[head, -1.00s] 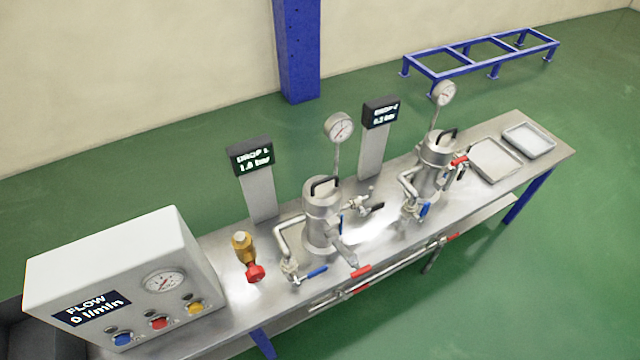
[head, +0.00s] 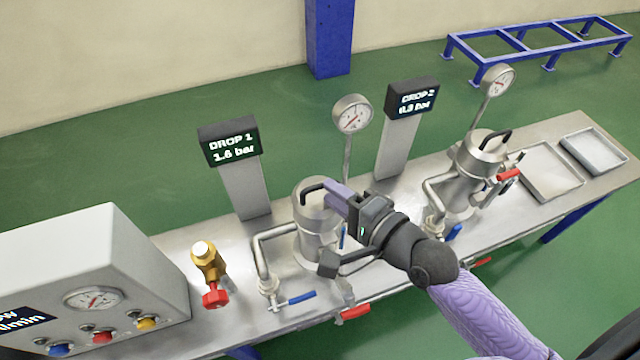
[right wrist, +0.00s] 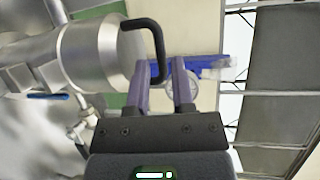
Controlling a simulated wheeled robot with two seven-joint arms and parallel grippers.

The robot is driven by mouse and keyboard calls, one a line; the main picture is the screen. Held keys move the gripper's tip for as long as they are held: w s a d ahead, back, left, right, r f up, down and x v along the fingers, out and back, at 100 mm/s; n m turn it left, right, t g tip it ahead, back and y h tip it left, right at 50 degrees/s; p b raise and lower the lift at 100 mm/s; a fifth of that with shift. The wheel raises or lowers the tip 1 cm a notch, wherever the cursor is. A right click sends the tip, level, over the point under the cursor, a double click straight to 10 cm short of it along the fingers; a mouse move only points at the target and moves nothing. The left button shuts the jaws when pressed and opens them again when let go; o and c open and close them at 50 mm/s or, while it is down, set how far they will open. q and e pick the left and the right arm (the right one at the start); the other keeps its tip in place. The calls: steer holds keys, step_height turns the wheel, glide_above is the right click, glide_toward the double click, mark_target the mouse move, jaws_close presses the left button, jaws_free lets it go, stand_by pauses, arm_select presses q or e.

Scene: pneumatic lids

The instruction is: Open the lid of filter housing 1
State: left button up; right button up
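Filter housing 1 (head: 312,240) is the steel cylinder beside the DROP 1 display, which reads 1.6 bar. Its lid (head: 311,207) is down on the body, with a black bent handle (head: 310,188) on top. My right gripper (head: 335,197) is at this handle, coming from the right and hiding part of the lid. In the right wrist view the two fingers (right wrist: 162,75) are apart, and the bar of the handle (right wrist: 157,45) shows between them at the tips. I cannot tell whether they touch it. My left gripper is not in view.
Housing 2 (head: 470,180) stands to the right, beyond my right forearm. A gauge (head: 352,115) rises behind housing 1. Blue (head: 296,299) and red (head: 354,312) valve levers lie in front. A brass valve (head: 207,262) and control box (head: 110,245) are left. Two trays (head: 550,175) are far right.

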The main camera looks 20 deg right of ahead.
steer(key=shift+b+x, duration=0.35)
steer(key=shift+x, duration=1.3)
jaws_close()
